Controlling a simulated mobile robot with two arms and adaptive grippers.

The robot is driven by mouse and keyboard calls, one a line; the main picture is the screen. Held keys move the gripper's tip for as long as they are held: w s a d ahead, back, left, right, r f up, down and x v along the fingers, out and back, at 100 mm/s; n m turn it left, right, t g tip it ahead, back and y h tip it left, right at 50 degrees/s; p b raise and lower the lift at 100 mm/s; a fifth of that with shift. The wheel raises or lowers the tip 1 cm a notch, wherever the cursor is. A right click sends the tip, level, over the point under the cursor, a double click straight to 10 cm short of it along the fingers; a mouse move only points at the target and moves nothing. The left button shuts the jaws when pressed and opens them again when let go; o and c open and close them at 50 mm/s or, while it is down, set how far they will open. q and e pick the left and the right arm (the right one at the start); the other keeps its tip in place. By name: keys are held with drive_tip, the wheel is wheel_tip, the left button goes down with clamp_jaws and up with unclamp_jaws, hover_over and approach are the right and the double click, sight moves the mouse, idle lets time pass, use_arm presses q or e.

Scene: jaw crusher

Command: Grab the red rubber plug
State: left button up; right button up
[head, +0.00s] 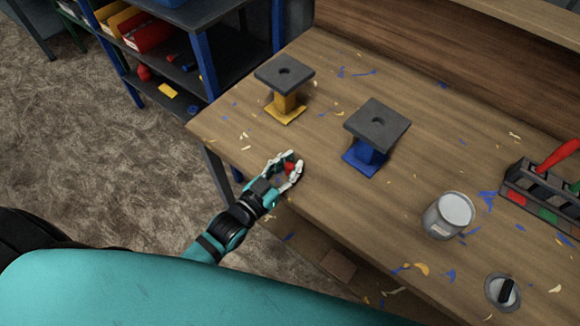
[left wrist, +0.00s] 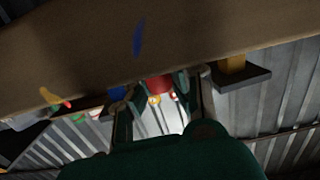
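The red rubber plug (head: 289,168) is a small red piece at the wooden workbench's left front edge. My left gripper (head: 290,168) is there with its fingers on either side of the plug. In the left wrist view the red plug (left wrist: 159,85) shows between the two fingers (left wrist: 160,95), with small gaps at its sides, so the gripper looks open around it. Part of the plug is hidden by the fingers. My right gripper is in neither view.
On the workbench (head: 240,140) stand a yellow pedestal (head: 285,107) and a blue pedestal (head: 368,152), both with dark square tops. A metal can (head: 448,215), a black-handled round piece (head: 504,292) and a tool rack (head: 540,190) are right. Paint chips lie scattered. Shelves (head: 190,60) stand behind left.

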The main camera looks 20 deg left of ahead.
sight(290, 165)
use_arm(q)
drive_tip(key=shift+c, duration=1.1)
clamp_jaws()
drive_tip(key=shift+r, duration=0.1)
drive_tip(key=shift+r, duration=0.5)
wheel_tip(290, 165, up, 2)
drive_tip(key=shift+r, duration=0.1)
drive_tip(key=s+d+r+b, duration=0.1)
drive_tip(key=s+d, duration=0.2)
drive_tip(key=s, duration=0.4)
drive_tip(key=s+d+b, duration=0.1)
drive_tip(key=s+d, duration=0.2)
drive_tip(key=s, duration=0.4)
drive_tip(key=shift+s+d+r, duration=0.3)
drive_tip(key=shift+d+r, duration=0.05)
drive_tip(key=shift+d, duration=0.05)
drive_tip(key=shift+w, duration=0.1)
